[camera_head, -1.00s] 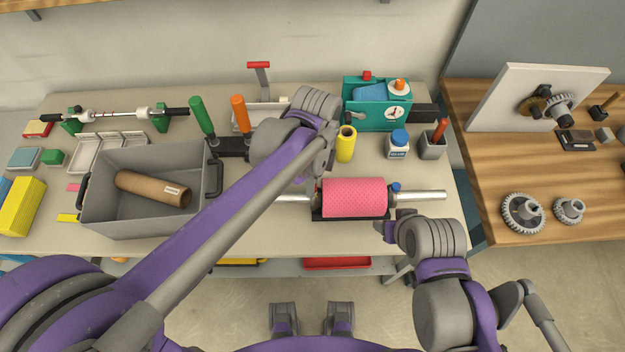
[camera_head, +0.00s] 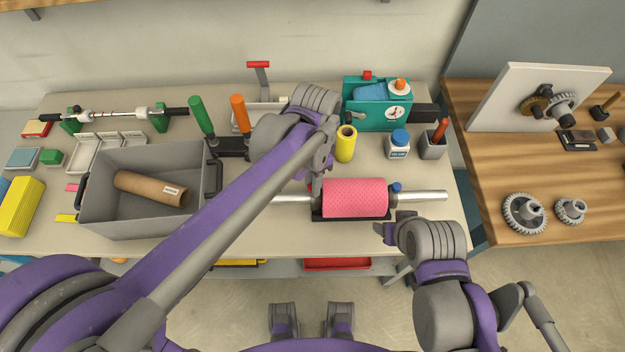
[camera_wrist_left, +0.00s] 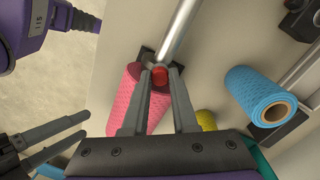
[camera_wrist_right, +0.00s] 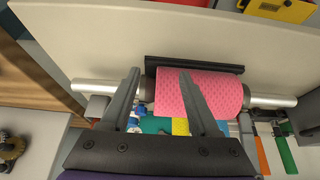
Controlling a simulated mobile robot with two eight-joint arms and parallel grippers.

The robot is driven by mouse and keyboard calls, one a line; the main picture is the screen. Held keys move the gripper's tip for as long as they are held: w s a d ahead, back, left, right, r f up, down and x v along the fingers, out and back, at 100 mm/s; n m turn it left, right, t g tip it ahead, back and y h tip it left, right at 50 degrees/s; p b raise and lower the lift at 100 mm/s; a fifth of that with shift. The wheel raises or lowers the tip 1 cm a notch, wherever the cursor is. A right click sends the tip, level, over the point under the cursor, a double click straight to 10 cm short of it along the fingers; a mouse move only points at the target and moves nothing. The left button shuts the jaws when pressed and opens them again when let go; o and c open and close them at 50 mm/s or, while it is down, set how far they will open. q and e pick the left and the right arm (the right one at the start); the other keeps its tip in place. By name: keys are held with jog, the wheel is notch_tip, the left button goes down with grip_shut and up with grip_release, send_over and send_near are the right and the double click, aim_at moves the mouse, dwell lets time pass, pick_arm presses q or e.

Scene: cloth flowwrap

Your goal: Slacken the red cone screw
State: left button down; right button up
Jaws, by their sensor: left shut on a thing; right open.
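The red cone screw (camera_wrist_left: 160,76) shows in the left wrist view at the end of the pink roll, beside the metal bar (camera_wrist_left: 178,33). My left gripper (camera_wrist_left: 160,72) is shut on it, one finger on each side. The pink roll (camera_head: 354,197) lies on its bar in a dark holder on the bench. In the head view my left gripper (camera_head: 318,178) is at the roll's left end and the screw is mostly hidden. My right gripper (camera_head: 380,232) is open and empty, in front of the roll's right end. It also shows in the right wrist view (camera_wrist_right: 158,77).
A blue knob (camera_head: 396,187) is at the roll's right end. A grey bin (camera_head: 100,217) with a brown tube (camera_head: 150,187) stands left. A yellow roll (camera_head: 346,145), a blue-capped bottle (camera_head: 398,144) and a teal device (camera_head: 370,118) stand behind the pink roll.

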pick_arm(q)
jog(key=shift+n, duration=1)
jog(key=c, duration=0.7)
grip_release()
